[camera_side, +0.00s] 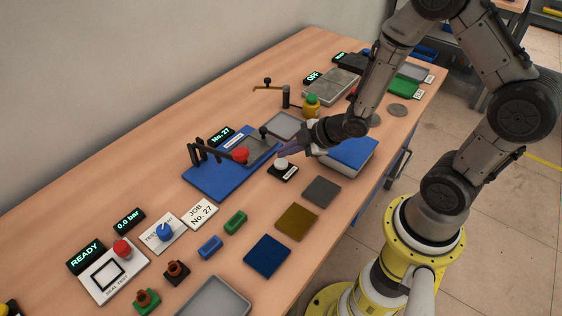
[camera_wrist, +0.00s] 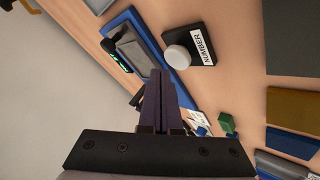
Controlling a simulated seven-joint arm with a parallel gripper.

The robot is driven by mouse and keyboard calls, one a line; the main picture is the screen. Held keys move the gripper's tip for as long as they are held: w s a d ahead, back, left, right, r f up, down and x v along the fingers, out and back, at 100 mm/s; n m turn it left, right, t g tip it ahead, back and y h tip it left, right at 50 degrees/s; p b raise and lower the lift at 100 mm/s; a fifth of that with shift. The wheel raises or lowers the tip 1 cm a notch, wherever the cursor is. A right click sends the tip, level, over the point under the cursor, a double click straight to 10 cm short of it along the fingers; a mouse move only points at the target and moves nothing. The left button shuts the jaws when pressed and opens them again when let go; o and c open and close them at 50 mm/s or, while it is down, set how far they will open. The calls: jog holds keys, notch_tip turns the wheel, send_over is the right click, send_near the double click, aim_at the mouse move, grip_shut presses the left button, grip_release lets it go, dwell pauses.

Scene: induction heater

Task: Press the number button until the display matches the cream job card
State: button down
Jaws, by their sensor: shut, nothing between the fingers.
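The number button is a white round cap (camera_side: 281,163) on a black base labelled NUMBER; it also shows in the wrist view (camera_wrist: 179,56). The display (camera_side: 221,135) behind the blue plate reads "No. 27" in green. The cream job card (camera_side: 199,214) lies flat and reads "JOB No. 27"; part of it shows in the wrist view (camera_wrist: 196,117). My gripper (camera_side: 282,151) has its purple fingers together, empty, close above the button. In the wrist view the fingertips (camera_wrist: 160,72) appear beside the cap, apart from it.
A blue plate (camera_side: 210,182) with a red-knobbed clamp (camera_side: 240,155) stands left of the button. A grey pad (camera_side: 322,191) lies in front. A READY tester (camera_side: 113,270) is at the left front.

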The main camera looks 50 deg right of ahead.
jog(key=shift+r, duration=2.35)
jog(key=shift+w+a+r, duration=0.1)
jog(key=shift+a+r, duration=0.05)
jog(key=shift+r, duration=0.15)
notch_tip(320, 180, up, 9)
jog(key=t, duration=0.2)
send_over(285, 163)
jog(key=w, duration=0.2)
jog(key=s+d+r+m+h, duration=0.1)
jog(key=s+r+m+h, duration=0.3)
jog(key=r, duration=0.6)
jog(key=s+f+m+g+y, duration=0.1)
jog(key=s+m+g, duration=0.1)
jog(key=s, duration=0.7)
jog(key=s+a+f+m+g+y, duration=0.1)
jog(key=s+m+g, duration=0.2)
jog(key=s, duration=0.6)
jog(key=shift+s+a+f+m, duration=0.25)
jog(key=shift+f+m, duration=0.15)
jog(key=shift+m, duration=0.8)
